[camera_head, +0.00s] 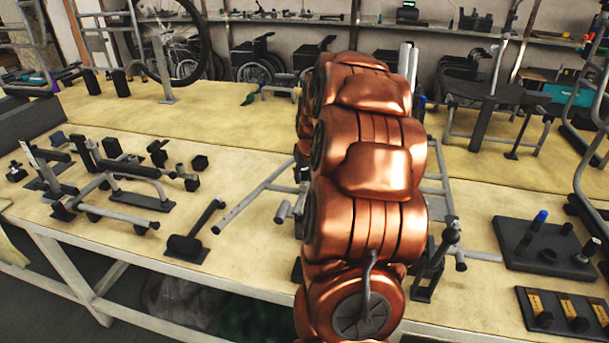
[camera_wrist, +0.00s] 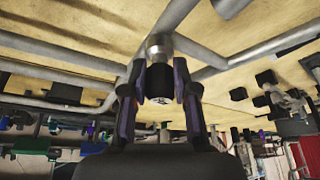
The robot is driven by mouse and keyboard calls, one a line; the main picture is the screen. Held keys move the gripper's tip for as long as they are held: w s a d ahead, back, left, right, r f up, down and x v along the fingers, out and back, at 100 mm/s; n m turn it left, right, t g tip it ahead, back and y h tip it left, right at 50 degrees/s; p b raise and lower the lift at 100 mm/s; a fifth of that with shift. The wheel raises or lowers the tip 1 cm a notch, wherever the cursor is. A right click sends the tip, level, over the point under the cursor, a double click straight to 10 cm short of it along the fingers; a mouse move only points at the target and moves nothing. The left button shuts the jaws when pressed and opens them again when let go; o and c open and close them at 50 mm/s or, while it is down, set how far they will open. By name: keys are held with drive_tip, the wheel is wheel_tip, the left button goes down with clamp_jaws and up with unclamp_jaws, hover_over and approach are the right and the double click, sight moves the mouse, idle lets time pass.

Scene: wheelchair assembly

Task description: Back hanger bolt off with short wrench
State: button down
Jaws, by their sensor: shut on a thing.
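In the wrist view my gripper (camera_wrist: 160,72) is shut on a dark cylindrical tool with a silver collar, which looks like the short wrench (camera_wrist: 160,86). The silver end (camera_wrist: 159,44) is at the grey tubes of the wheelchair frame (camera_wrist: 208,60); I cannot tell whether it touches them. No back hanger bolt can be made out there. In the head view my copper arm hides the gripper, the tool and the middle of the frame. Frame tubes (camera_head: 252,196) show on the arm's left.
Loose dark brackets and tubes (camera_head: 122,200) lie on the left of the table. A black holder (camera_head: 520,255) with a blue-topped piece stands at right, with a smaller tray (camera_head: 565,318) in front. An upright stand (camera_head: 487,122) is at back right. Some tabletop (camera_head: 240,150) is clear.

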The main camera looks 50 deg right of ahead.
drive_tip(key=shift+n, duration=0.3)
drive_tip(key=n+y+b, duration=0.1)
drive_tip(key=n, duration=0.2)
drive_tip(key=shift+f+t+b, duration=0.15)
drive_tip(key=shift+t+b, duration=0.15)
drive_tip(key=shift+b, duration=0.05)
drive_tip(key=shift+d+n+y, duration=0.1)
drive_tip(key=shift+n+y, duration=0.2)
drive_tip(key=shift+n, duration=0.3)
drive_tip(key=shift+n+y+b, duration=0.4)
drive_tip(key=shift+n+y, duration=0.1)
drive_tip(key=shift+n, duration=0.6)
drive_tip(key=shift+d+n+y, duration=0.1)
drive_tip(key=shift+n+y, duration=0.3)
drive_tip(key=shift+n, duration=0.7)
drive_tip(key=shift+d+n+y, duration=0.1)
drive_tip(key=shift+n+y, duration=0.3)
drive_tip(key=shift+n, duration=0.8)
